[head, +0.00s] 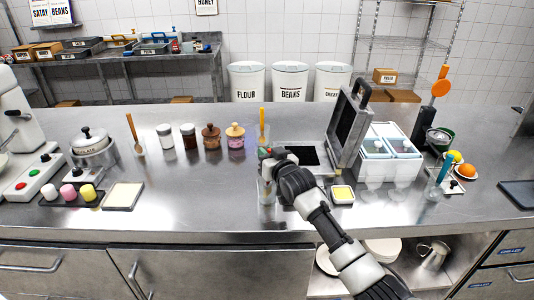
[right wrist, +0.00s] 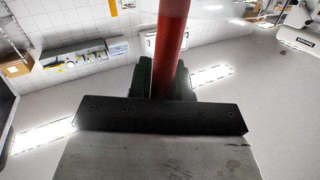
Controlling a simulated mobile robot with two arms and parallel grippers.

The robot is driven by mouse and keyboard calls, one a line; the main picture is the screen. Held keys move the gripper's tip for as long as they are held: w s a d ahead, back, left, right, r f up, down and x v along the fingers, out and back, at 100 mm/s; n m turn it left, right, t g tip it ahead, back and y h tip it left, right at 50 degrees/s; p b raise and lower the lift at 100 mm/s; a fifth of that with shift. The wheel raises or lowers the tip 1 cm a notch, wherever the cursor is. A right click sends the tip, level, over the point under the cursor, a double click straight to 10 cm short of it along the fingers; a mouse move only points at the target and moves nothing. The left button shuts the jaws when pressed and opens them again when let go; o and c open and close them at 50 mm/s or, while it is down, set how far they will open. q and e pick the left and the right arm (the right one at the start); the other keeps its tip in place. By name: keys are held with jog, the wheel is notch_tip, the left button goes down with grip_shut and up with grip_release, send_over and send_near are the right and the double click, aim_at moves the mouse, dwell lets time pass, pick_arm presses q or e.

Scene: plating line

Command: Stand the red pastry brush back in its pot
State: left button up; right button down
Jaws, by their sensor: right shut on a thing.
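The red pastry brush shows in the right wrist view as a red handle (right wrist: 172,42) between my fingers. My right gripper (right wrist: 165,80) is shut on it. In the head view my right gripper (head: 266,153) is over the middle of the counter, and only a small red part of the brush shows there. A clear pot (head: 266,192) appears just below and in front of the gripper. I cannot tell whether the brush's lower end is inside it or above it. My left gripper is not in view.
A yellow stick (head: 262,118) stands just behind my gripper. Lidded jars (head: 211,136) are to the left.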

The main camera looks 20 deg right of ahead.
jog(key=c, duration=1)
grip_release()
jog(key=shift+o, duration=0.2)
jog(key=s+d+b, duration=0.1)
jog(key=s+d, duration=0.1)
jog(key=s, duration=0.8)
jog(key=shift+s+r, duration=0.35)
jog(key=shift+r, duration=0.05)
jog(key=shift+a, duration=0.1)
